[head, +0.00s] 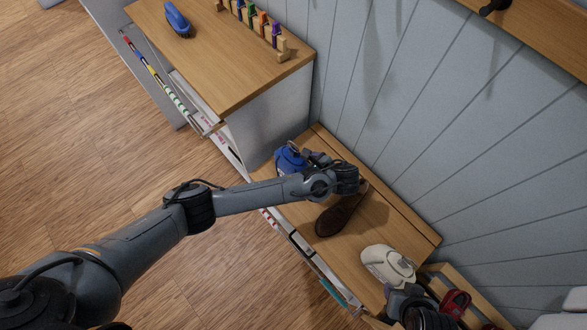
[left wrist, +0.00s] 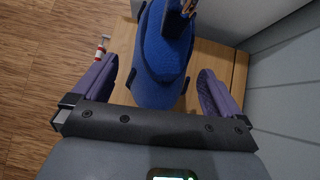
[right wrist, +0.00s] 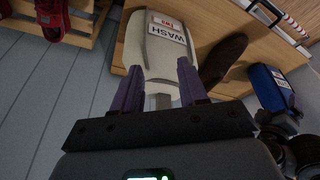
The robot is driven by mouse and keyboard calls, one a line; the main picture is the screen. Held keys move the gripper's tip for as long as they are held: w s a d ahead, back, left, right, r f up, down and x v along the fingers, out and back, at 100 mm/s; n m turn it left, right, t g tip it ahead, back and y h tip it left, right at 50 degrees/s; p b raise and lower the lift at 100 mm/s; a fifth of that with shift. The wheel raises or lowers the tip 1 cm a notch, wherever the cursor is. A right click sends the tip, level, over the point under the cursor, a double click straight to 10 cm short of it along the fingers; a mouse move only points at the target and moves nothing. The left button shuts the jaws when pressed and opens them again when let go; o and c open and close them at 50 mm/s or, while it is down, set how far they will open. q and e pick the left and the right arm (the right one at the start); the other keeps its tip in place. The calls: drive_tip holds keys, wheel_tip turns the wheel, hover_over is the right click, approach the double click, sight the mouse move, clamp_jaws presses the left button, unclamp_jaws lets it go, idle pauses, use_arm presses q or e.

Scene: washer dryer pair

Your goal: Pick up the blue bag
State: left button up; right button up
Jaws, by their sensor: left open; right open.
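The blue bag (head: 287,162) sits at the far end of the wooden bench, beside the cabinet. It fills the middle of the left wrist view (left wrist: 160,70), and its side with a label shows in the right wrist view (right wrist: 268,90). My left gripper (head: 304,158) is open at the bag, with one purple finger on each side; in the left wrist view (left wrist: 158,68) gaps show between fingers and bag. My right gripper (right wrist: 160,68) is open at a white bag (right wrist: 155,40) labelled WASH, at the bench's near end.
A brown shoe (head: 338,214) lies on the bench (head: 372,222) between the bags. The cabinet (head: 225,60) holds a blue brush (head: 177,20) and a rack of coloured pegs (head: 262,27). A wooden crate with red shoes (head: 456,303) stands near the right. The wall closes the back.

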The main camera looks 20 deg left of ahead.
use_arm(q)
drive_tip(key=b+x, duration=0.1)
drive_tip(key=x, duration=0.2)
drive_tip(key=shift+a+f, duration=0.15)
drive_tip(key=shift+f, duration=0.1)
drive_tip(key=shift+r, duration=0.1)
drive_tip(key=c, duration=1.4)
